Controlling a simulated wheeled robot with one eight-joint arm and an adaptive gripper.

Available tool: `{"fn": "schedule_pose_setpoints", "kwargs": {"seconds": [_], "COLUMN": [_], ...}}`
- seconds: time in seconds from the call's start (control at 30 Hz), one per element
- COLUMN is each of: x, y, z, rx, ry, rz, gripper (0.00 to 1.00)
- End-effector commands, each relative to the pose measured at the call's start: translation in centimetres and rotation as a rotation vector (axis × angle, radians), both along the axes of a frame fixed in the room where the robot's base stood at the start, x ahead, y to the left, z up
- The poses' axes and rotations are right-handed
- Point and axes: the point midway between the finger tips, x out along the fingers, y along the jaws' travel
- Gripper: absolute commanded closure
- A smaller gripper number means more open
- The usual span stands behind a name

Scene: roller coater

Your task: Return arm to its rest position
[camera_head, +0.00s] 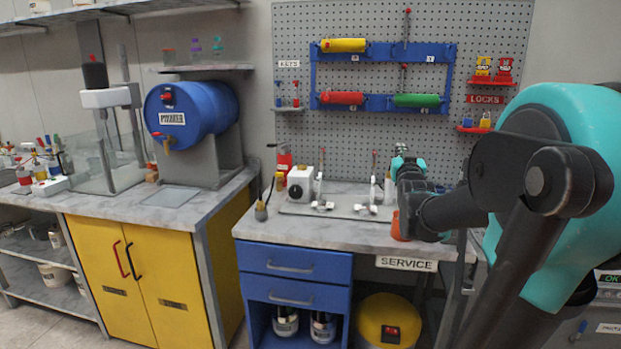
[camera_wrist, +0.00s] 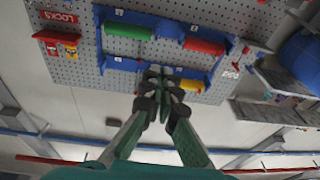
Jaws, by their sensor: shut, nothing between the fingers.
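My arm reaches in from the right in the head view, over the grey service bench (camera_head: 335,228). My gripper shows small at the arm's far end, in front of the pegboard (camera_head: 300,45). In the wrist view my gripper (camera_wrist: 160,74) has its dark green fingertips together, with nothing between them. The wrist view is upside down and shows the pegboard, the blue roller rack (camera_wrist: 170,24) and the ceiling. The fingertips appear in front of the rack; I cannot tell the gap from the picture.
The blue rack (camera_head: 380,76) holds yellow (camera_head: 343,45), red (camera_head: 341,98) and green (camera_head: 416,100) rollers. A white device (camera_head: 300,184) stands on the bench. A blue barrel (camera_head: 190,115) stands at left. Red lock shelves (camera_head: 491,81) hang near my arm.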

Motion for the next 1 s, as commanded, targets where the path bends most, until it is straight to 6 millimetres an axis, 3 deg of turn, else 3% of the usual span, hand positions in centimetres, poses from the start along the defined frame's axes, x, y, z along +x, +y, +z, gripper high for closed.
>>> {"fn": "schedule_pose_setpoints", "kwargs": {"seconds": [0.1, 0.27, 0.5, 0.6, 0.73, 0.87, 1.0], "x": [-2.1, -6.9, -17.4, -22.2, -27.1, -29.8, -30.5], "y": [1.7, 3.8, 6.6, 7.3, 8.0, 8.2, 8.3], "z": [-7.3, -17.2, -29.6, -33.3, -36.4, -37.9, -38.2], "rx": [0.029, 0.06, 0.089, 0.095, 0.099, 0.1, 0.101], "ry": [0.22, 0.527, 0.962, 1.121, 1.274, 1.355, 1.378], "rz": [0.024, 0.054, 0.093, 0.105, 0.115, 0.12, 0.12], "gripper": [1.0, 1.0, 1.0, 1.0, 1.0, 1.0, 1.0]}}
